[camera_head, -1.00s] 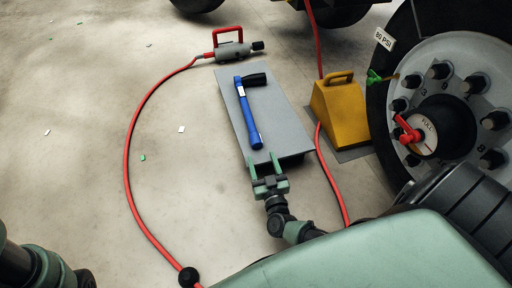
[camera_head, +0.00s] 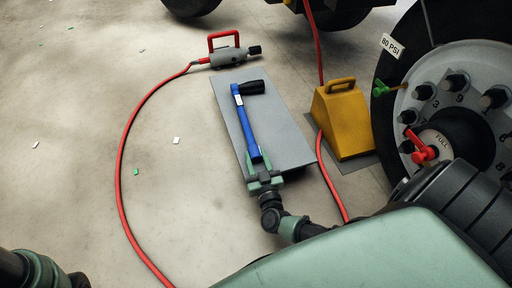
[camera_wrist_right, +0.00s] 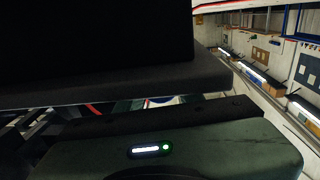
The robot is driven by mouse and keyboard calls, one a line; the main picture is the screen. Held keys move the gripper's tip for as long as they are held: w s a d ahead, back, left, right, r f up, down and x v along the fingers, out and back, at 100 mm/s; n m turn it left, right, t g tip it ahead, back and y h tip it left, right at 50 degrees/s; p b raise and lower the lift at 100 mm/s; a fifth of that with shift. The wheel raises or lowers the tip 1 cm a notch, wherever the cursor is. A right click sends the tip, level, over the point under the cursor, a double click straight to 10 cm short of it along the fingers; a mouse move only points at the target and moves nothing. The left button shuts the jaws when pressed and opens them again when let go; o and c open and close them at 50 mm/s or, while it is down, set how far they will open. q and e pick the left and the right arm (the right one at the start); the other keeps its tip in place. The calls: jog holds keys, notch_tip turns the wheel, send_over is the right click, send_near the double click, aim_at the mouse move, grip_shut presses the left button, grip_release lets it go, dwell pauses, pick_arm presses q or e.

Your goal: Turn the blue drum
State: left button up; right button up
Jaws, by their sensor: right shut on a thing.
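A long blue tool with a black grip (camera_head: 252,87) at its far end lies on a grey mat (camera_head: 290,150) on the floor. Its near end is a thicker blue cylinder, the blue drum (camera_head: 255,153). My right gripper (camera_head: 259,166) is shut on this near end, its fingers on either side of it. In the right wrist view, dark shapes fill most of the picture, and only a small patch of blue (camera_wrist_right: 167,100) shows between them. Part of my left arm shows at the lower left; its fingers are not in view.
A yellow wheel chock (camera_head: 341,118) stands right of the mat, beside a big wheel (camera_head: 470,100) with red and green valve levers. A grey tool with a red handle (camera_head: 226,52) lies beyond the mat. A red hose (camera_head: 122,150) curves over the floor.

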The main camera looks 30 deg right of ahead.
grip_shut()
jog(key=shift+m+p, duration=0.3)
jog(key=shift+m, duration=0.4)
jog(key=o, duration=1.1)
grip_release()
jog(key=shift+c, duration=0.2)
